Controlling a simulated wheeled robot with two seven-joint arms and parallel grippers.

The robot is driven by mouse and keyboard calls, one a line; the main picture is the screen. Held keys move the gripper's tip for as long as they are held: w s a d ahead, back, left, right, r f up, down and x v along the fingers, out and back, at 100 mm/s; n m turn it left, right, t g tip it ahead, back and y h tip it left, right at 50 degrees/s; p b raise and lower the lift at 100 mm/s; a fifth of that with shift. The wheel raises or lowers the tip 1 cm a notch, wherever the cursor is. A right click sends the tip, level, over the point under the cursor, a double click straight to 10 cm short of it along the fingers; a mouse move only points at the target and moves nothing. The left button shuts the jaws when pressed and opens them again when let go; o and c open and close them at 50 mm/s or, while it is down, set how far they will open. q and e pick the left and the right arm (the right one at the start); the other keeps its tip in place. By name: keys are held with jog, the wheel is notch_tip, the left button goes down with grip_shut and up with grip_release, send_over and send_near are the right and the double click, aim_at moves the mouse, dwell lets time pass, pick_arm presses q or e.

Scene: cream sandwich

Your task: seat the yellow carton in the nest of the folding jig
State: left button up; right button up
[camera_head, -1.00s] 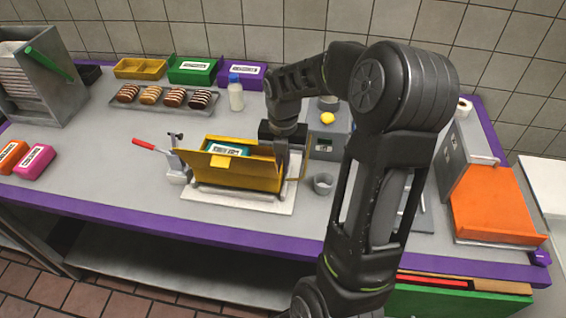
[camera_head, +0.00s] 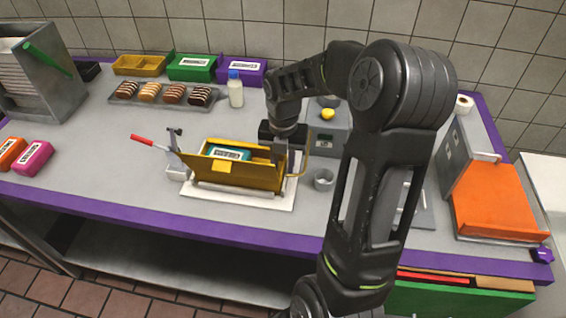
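The yellow carton (camera_head: 236,174) is open-topped, with a teal pack with a white label (camera_head: 229,153) inside. It sits over the pale base plate of the folding jig (camera_head: 270,202), its long side facing me. Whether it is fully down in the nest cannot be made out. My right gripper (camera_head: 279,155) reaches down at the carton's right end, close to or touching its wall. The finger gap is hidden, so its opening does not show. My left gripper is out of view.
A red-handled lever (camera_head: 142,140) stands left of the jig. A metal cup (camera_head: 323,180) stands to its right. Behind are a tray of eclairs (camera_head: 165,95), a bottle (camera_head: 235,92) and several coloured boxes. An orange-topped machine (camera_head: 495,205) stands right.

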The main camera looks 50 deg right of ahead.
notch_tip(320, 180, up, 8)
jog(key=shift+f+b, duration=0.1)
jog(key=shift+b, duration=0.3)
dwell(0.3)
dwell(0.9)
